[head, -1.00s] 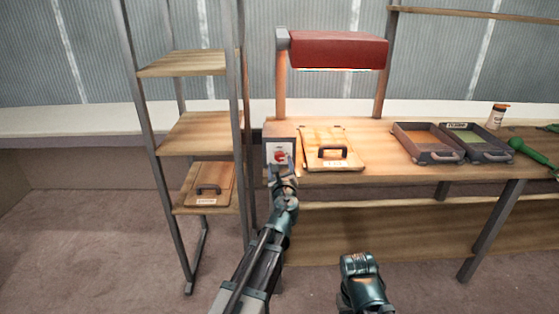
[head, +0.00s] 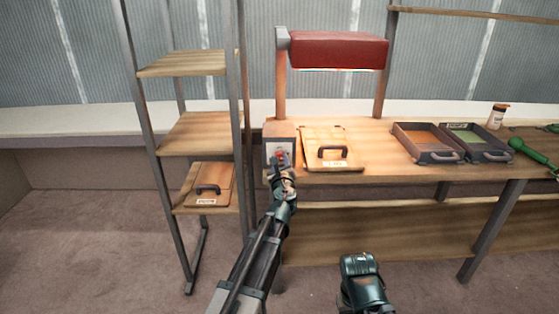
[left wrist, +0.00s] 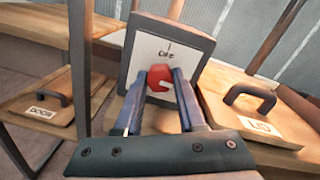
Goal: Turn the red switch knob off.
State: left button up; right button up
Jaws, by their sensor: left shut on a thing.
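The red switch knob (left wrist: 160,80) sits on the pale face of a grey switch box (left wrist: 192,38), which has a mark and small lettering above the knob. In the head view the switch box (head: 281,130) stands at the left end of the workbench, and the knob (head: 282,156) is partly hidden by my gripper. My left gripper (head: 279,162) reaches the box front. In the left wrist view its two fingers (left wrist: 160,84) are closed on the knob's sides. My right arm shows low in the head view, but its fingertips cannot be seen.
A wooden lid with a dark handle (head: 345,163) lies right of the box. A shelf rack with a door panel (head: 222,184) stands left. Two trays (head: 428,158) (head: 488,157), a small bottle (head: 497,117) and a green tool (head: 528,150) are further right. A red lamp (head: 340,52) hangs above.

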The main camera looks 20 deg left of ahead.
pick_arm(q)
grip_shut()
jog(key=n, duration=0.4)
jog(key=shift+a, duration=0.1)
jog(key=n, duration=0.4)
jog(key=shift+s+p, duration=0.1)
jog(key=shift+p, duration=0.2)
jog(key=n, duration=0.4)
jog(key=shift+a+f+n, duration=0.1)
jog(key=shift+f+n, duration=0.05)
jog(key=shift+n, duration=0.15)
jog(key=shift+f+n+h, duration=0.1)
jog(key=shift+n+h, duration=0.3)
jog(key=shift+n, duration=2)
